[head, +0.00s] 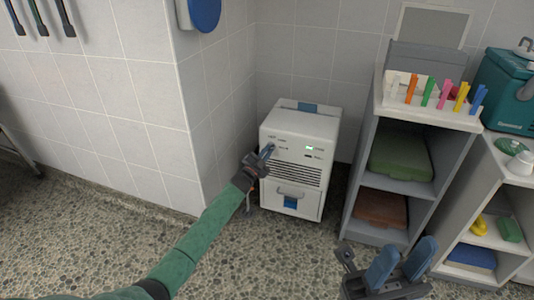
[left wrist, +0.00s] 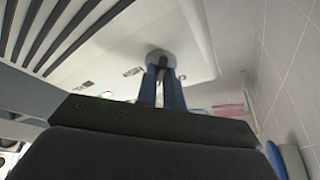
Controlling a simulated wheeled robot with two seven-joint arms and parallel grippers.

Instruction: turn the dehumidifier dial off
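The white dehumidifier (head: 299,133) stands on the floor in the corner, with its control panel on the upper front and a small lit green display. My left gripper (head: 267,152) is at the left side of this panel, covering most of the dial in the head view. In the left wrist view the round grey dial (left wrist: 161,54) sits at the fingertips. The two blue fingers (left wrist: 162,72) are close together on either side of its dark grip and appear shut on it. My right gripper (head: 401,262) is open and empty, low at the right in the head view.
A tiled wall corner (head: 190,150) is close on the left. The pebbled floor (head: 290,262) in front is clear.

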